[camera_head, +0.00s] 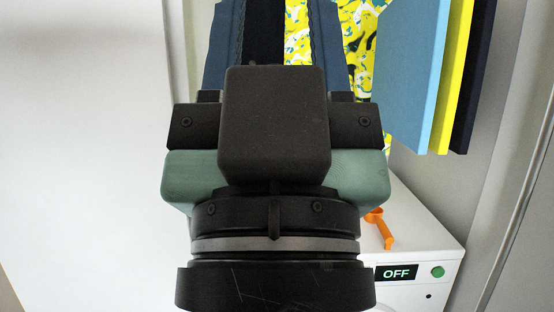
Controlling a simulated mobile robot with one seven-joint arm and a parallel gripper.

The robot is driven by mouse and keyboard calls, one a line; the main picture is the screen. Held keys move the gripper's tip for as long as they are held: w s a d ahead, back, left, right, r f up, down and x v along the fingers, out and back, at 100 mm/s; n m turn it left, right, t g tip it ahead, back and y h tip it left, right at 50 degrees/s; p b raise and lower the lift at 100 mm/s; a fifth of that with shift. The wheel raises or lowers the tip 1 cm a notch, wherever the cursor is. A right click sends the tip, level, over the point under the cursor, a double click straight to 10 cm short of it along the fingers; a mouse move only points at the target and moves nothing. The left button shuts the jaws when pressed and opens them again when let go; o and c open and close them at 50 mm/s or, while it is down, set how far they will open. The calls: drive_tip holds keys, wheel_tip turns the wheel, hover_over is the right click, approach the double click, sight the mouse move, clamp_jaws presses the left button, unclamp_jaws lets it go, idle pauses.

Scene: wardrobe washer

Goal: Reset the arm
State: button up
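My gripper (278,25) fills the middle of the camera_head view, seen from behind, pointing up and away. Two dark blue fingers with ridged inner edges stand well apart. Through the gap I see a dark strip and yellow patterned cloth, and nothing appears held. The fingertips run to the top edge of the picture, so their ends may be cut off. The black wrist and green-grey housing below are mine and hide much of the view.
Yellow, blue and white patterned cloth (358,40) hangs behind the gripper. Light blue, yellow and navy panels (412,70) hang at upper right. A white washer (420,240) reading "OFF", with a green button, stands at lower right, an orange object (381,230) on top.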

wheel_tip(320, 180, up, 22)
drive_tip(key=p, duration=1.9)
drive_tip(key=shift+w+f, duration=0.1)
